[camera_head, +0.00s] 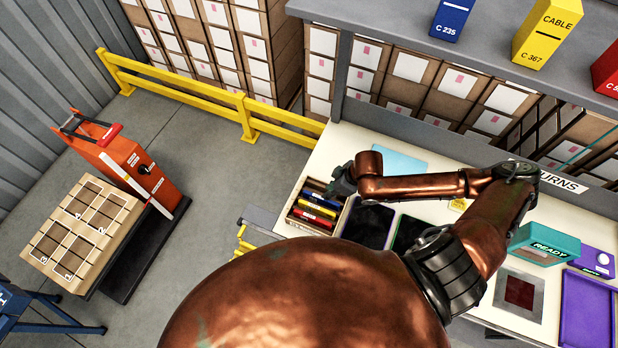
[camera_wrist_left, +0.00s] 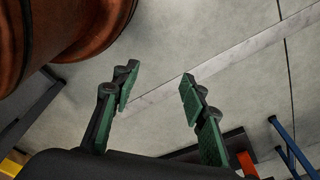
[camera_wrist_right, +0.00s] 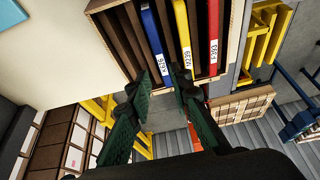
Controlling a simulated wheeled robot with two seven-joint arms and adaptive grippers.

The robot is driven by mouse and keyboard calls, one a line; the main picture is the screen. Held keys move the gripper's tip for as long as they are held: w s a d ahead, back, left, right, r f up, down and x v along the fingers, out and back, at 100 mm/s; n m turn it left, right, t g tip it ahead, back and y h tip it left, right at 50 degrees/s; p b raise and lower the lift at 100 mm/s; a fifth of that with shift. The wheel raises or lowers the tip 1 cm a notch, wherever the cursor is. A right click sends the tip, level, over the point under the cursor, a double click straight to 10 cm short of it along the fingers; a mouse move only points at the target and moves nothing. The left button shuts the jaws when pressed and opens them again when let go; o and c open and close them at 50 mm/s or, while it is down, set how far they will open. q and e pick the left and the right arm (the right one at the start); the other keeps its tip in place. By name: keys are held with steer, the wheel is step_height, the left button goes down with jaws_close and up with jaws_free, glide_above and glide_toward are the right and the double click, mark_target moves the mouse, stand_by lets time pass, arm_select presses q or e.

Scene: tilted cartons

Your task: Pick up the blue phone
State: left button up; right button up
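The blue phone (camera_wrist_right: 153,36) stands in a slot of a wooden rack, with a white label at its near end. My right gripper (camera_wrist_right: 162,75) is at the phone's near end, one fingertip on each side. Its fingers are partly closed with a narrow gap; whether they touch the phone I cannot tell. My left gripper (camera_wrist_left: 160,85) is open and empty, above the grey floor. In the head view it is out of sight.
A yellow phone (camera_wrist_right: 182,30) and a red phone (camera_wrist_right: 214,30) stand beside the blue one in the rack (camera_head: 296,226). The rack sits at the left end of the pale counter (camera_head: 378,150). A grey shelf (camera_head: 400,30) overhangs the back. A yellow rail (camera_head: 180,90) crosses the floor.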

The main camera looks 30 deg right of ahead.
mark_target(321, 201)
steer(key=shift+w+a+f, duration=0.2)
steer(key=shift+w+f, duration=0.1)
steer(key=shift+w, duration=0.1)
steer(key=f, duration=0.4)
steer(key=shift+s+a+f+p, duration=0.1)
steer(key=shift+a+f+p, duration=0.2)
steer(key=shift+a+p, duration=0.1)
steer(key=shift+w+a+f, duration=0.15)
steer(key=shift+w+f, duration=0.6)
steer(key=shift+f, duration=0.25)
steer(key=shift+s+r, duration=0.15)
steer(key=shift+s, duration=0.35)
steer(key=shift+w, duration=0.25)
steer(key=c, duration=0.3)
arm_select(q)
steer(key=shift+g, duration=0.3)
steer(key=shift+s+a+r, duration=0.1)
steer(key=shift+s+a, duration=0.05)
steer(key=shift+s, duration=1.05)
steer(key=shift+s+a+r, duration=0.1)
steer(key=shift+s, duration=1.1)
arm_select(e)
steer(key=shift+s, duration=0.1)
jaws_close()
